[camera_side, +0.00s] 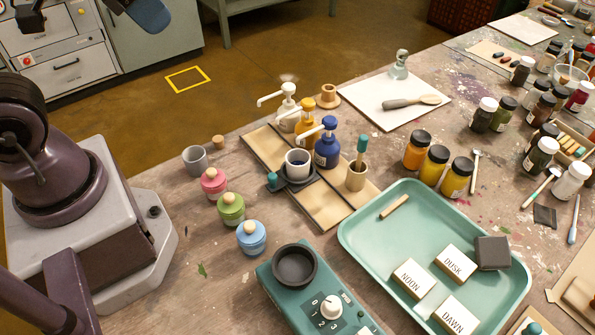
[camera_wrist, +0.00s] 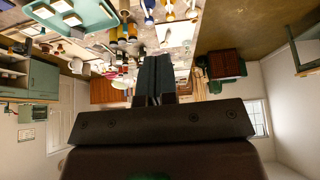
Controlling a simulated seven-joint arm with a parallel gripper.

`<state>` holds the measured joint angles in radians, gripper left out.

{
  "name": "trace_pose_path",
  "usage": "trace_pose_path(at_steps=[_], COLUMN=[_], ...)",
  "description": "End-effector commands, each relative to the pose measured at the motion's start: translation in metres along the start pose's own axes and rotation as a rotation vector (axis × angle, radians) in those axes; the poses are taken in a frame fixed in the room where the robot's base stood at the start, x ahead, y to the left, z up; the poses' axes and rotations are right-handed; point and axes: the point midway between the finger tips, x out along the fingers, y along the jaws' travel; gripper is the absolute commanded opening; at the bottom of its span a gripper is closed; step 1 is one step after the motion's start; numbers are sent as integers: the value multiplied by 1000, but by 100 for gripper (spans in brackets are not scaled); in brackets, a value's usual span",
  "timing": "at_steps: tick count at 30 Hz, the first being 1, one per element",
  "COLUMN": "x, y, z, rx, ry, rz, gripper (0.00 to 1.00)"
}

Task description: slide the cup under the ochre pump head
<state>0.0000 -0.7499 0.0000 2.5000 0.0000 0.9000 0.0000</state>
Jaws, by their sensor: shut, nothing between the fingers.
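A white cup (camera_side: 297,163) with dark contents stands upright on a dark sliding carriage (camera_side: 298,185) with a teal knob (camera_side: 272,180), in the side view. The cup is in front of the blue pump (camera_side: 327,152), close below its spout. The ochre pump (camera_side: 307,121) stands behind it, between the blue pump and a white pump (camera_side: 287,108). My gripper (camera_wrist: 156,60) is shut and empty in the wrist view, held away from the cup. Its fingers do not show clearly in the side view. I cannot pick out the cup in the wrist view.
A wooden pot with a teal-handled tool (camera_side: 356,177) stands right of the cup. Pink (camera_side: 214,184), green and blue jars stand to the left, near a grey cup (camera_side: 195,160). A teal tray (camera_side: 433,205) and a teal scale-like device (camera_side: 300,295) lie in front.

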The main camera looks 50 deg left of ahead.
Motion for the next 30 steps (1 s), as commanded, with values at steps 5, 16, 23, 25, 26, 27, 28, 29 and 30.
trace_pose_path(at_steps=[5,16,23,25,26,27,28,29,30], x=[0,17,76,95,104,116,124,133,144], y=[0,24,68,80,84,90,93,97,101], z=[0,5,15,19,21,24,26,28,31], rx=[0,104,205,163,140,103,72,37,-14], ry=[0,-90,-364,-429,-452,-477,-491,-499,-503], rz=[0,64,105,61,35,-7,-43,-82,-139], gripper=[0,31,31,31,31,31,31,31,31])
